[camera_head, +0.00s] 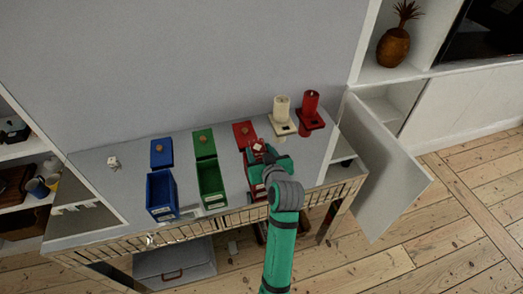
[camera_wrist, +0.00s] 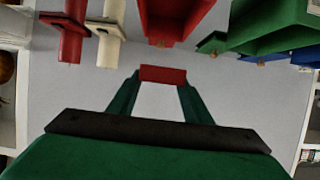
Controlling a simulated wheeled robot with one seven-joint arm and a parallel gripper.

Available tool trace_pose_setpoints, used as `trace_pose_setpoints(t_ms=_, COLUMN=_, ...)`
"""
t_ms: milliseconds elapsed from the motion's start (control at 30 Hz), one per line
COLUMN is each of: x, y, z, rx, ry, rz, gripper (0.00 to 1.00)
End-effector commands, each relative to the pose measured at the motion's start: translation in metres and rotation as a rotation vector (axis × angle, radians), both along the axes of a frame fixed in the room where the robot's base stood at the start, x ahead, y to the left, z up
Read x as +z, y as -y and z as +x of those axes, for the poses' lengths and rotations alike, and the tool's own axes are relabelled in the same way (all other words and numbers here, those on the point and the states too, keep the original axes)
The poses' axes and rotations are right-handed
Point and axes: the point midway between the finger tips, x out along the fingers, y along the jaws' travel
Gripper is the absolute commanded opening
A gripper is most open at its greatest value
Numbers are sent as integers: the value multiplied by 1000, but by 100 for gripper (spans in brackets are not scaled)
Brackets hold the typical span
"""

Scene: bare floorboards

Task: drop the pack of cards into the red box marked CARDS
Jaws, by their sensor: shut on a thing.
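My gripper (camera_wrist: 162,84) is shut on a small red pack of cards (camera_wrist: 163,74), held between its two green fingertips in the wrist view. In the head view my gripper (camera_head: 262,155) is over the back part of the red box (camera_head: 254,184), with the red and white pack (camera_head: 257,146) at its tip. My gripper and arm hide much of the red box and its label. In the wrist view the red box (camera_wrist: 175,22) shows at the top, apart from the pack. The pack's height above the box is hard to tell.
An open green box (camera_head: 211,186) and an open blue box (camera_head: 161,195) stand to the left. Red (camera_head: 244,133), green (camera_head: 204,143) and blue (camera_head: 161,153) lids lie behind. A cabinet door (camera_head: 383,165) hangs open.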

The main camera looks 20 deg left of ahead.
Motion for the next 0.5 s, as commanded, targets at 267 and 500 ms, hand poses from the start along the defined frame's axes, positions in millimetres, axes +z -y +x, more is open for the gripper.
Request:
trace_pose_setpoints(t_ms=267, x=-15, y=2, z=-1, rx=-1, ry=-2, rz=-1, gripper=22)
trace_pose_setpoints(t_ms=500, x=-35, y=3, z=0, rx=-3, ry=-1, rz=-1, gripper=22)
